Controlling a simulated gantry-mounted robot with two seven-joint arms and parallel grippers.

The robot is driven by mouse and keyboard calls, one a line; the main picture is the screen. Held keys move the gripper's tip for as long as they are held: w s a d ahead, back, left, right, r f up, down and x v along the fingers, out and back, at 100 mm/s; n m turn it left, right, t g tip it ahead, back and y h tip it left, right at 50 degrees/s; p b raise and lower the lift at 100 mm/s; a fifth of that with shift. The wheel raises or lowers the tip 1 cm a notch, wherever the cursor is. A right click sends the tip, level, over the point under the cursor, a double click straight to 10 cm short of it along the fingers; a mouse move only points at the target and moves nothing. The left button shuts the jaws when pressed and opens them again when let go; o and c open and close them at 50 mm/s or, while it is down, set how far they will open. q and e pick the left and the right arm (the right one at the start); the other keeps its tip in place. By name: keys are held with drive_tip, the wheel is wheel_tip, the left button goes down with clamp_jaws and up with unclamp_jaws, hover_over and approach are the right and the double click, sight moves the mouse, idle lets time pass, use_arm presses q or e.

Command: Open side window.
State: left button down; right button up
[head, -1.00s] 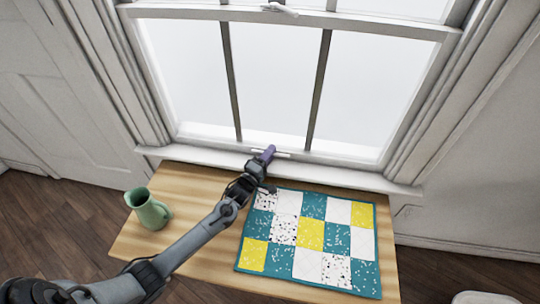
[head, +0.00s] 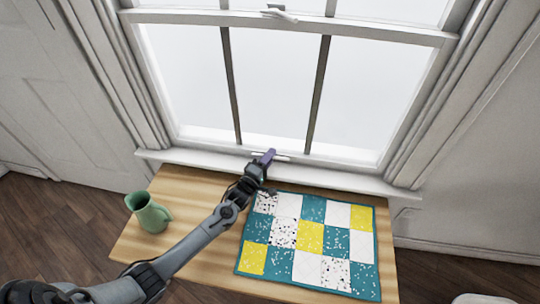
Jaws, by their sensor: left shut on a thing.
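The window (head: 275,95) fills the upper middle of the head view, with a white frame and dark vertical bars. Its lower sash has a bottom rail near the sill (head: 345,177), and a small white handle (head: 284,156) shows at the middle of that rail. My left gripper (head: 266,160), with purple fingertips, reaches up to this handle and is shut there; the fingers hide part of the handle. A white latch (head: 279,13) sits on the middle rail above. My right gripper is out of view.
A wooden table (head: 185,190) stands below the sill. A green pitcher (head: 148,212) stands at its left. A patchwork quilt (head: 310,236) in teal, white and yellow lies flat on its right half. White walls and panelling flank the window.

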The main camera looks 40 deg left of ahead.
use_arm(q)
drive_tip(key=p, duration=2.4)
approach(280, 88)
drive_tip(key=w, duration=0.2)
drive_tip(key=w+r, duration=0.1)
drive_tip(key=w, duration=0.1)
drive_tip(key=shift+w+a, duration=0.25)
drive_tip(key=shift+w, duration=0.05)
drive_tip(key=c, duration=1.4)
unclamp_jaws()
drive_tip(key=shift+c, duration=0.2)
drive_tip(key=shift+s+f, duration=0.1)
drive_tip(key=s+d+f+p, duration=0.1)
drive_tip(key=s, duration=0.9)
drive_tip(key=shift+s+f+p, duration=0.2)
drive_tip(key=shift+f+p, duration=0.2)
